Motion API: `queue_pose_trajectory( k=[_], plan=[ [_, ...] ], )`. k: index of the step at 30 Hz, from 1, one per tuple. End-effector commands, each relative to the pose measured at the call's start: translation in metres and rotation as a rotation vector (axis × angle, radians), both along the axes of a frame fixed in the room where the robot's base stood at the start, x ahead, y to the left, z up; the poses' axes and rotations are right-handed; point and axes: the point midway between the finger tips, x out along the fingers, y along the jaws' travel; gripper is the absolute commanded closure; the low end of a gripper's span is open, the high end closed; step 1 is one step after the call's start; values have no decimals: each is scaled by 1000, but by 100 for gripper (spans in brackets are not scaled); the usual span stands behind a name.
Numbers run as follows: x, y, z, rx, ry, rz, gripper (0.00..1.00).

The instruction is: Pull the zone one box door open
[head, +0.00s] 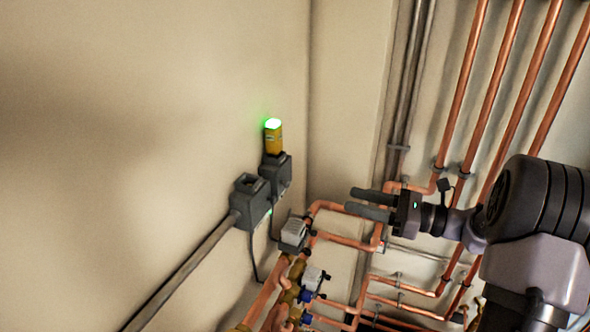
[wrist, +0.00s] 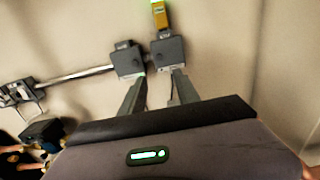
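Two small grey boxes are on the beige wall, side by side. The left box (head: 250,201) has a grey conduit running into it and also shows in the wrist view (wrist: 127,61). The right box (head: 277,174) carries a yellow unit with a lit green top and shows in the wrist view (wrist: 168,51). Both front faces look closed in the wrist view. Their small labels are unreadable, so I cannot tell which is zone one. My gripper (head: 352,200) is open and empty, to the right of the boxes and apart from them. Its fingers (wrist: 155,83) point toward them.
The yellow unit (head: 273,138) stands above the right box. A grey conduit (head: 185,268) slopes down-left along the wall. Copper pipes (head: 510,80) and brass fittings (head: 290,295) fill the right and lower areas. The wall above the boxes is bare.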

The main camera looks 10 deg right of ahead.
Motion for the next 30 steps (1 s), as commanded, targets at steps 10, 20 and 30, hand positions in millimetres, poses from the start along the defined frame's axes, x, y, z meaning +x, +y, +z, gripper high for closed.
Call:
queue_pose_trajectory(
  k=[10, 20, 30],
  plan=[
    [60, 87, 0, -5, 1, 9, 62],
    [90, 126, -1, -5, 1, 5, 62],
    [92, 129, -1, -5, 1, 5, 66]
  ],
)
